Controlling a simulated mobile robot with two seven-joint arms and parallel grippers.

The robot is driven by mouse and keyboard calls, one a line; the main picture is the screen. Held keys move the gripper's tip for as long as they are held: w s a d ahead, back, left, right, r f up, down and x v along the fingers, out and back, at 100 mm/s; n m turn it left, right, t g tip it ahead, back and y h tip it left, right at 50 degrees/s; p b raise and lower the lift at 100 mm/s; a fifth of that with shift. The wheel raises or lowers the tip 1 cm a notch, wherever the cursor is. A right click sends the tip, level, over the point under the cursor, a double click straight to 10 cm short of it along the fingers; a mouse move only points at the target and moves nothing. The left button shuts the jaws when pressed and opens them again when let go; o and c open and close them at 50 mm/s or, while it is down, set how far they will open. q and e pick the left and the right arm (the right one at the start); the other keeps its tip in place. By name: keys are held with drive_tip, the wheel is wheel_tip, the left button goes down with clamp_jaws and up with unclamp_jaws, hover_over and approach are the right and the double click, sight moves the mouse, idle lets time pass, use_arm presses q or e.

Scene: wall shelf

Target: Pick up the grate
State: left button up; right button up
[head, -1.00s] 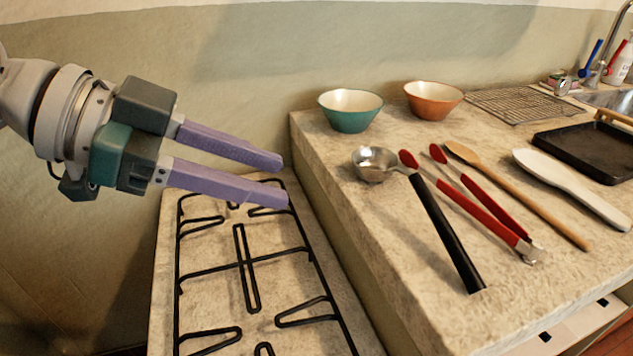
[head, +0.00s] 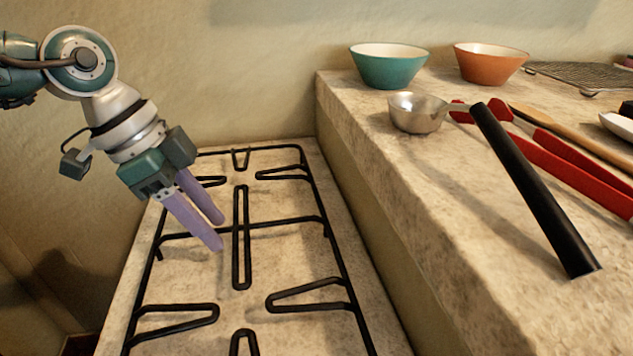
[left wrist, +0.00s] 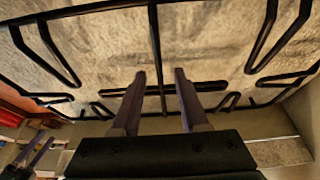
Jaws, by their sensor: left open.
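The black wire grate (head: 241,262) lies flat on the lower stone counter at left, with its near end cut off by the frame. My left gripper (head: 219,232) is open and points down at the grate's left half. In the left wrist view the two purple fingers (left wrist: 160,73) appear on either side of a long bar of the grate (left wrist: 155,40). I cannot tell whether the fingertips reach down to bar height.
A higher stone counter (head: 400,190) rises to the right of the grate. It bears a teal bowl (head: 388,70), an orange bowl (head: 490,66), a black-handled ladle (head: 535,190), red tongs (head: 575,175) and a wire rack (head: 585,75). A wall stands behind.

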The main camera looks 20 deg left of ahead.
use_arm(q)
drive_tip(key=shift+x, duration=1.1)
clamp_jaws()
drive_tip(key=shift+w+d+r, duration=0.1)
idle(0.5)
